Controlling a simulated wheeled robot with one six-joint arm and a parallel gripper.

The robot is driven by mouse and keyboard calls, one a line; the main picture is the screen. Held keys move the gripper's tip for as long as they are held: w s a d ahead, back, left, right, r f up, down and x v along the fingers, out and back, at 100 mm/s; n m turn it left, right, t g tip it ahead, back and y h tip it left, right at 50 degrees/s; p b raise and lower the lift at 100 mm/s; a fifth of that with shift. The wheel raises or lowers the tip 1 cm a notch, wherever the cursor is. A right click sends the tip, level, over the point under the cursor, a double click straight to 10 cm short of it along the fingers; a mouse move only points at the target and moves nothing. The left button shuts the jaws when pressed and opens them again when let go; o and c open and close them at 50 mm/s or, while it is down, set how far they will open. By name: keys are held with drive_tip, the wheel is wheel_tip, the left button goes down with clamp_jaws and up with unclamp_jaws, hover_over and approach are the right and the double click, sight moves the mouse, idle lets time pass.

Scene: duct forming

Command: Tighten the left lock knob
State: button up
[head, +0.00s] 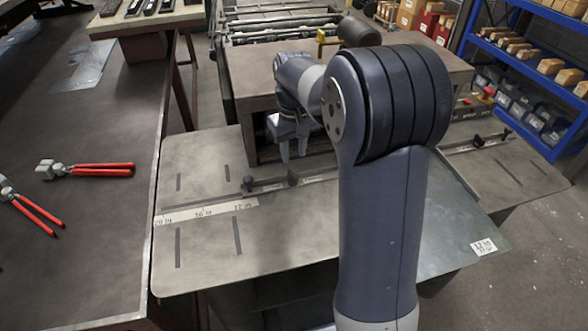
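A dark gauge bar (318,177) lies across the grey feed table (200,270) in front of the machine. Two small black knob-like parts show on its left portion: one at its left end (249,183) and one a little farther right (293,178). I cannot tell for certain which is the left lock knob. My arm hides the middle of the bar.
A scale strip (205,211) with inch marks lies left of the bar. More black parts (478,140) show right of my arm. A sheet with a 12 in label (483,246) lies at right. Red-handled pliers (90,170) lie on the left bench. The table's left front is clear.

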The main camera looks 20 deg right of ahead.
sight(294, 175)
wheel_tip(294, 175, down, 8)
idle(0.5)
clamp_jaws()
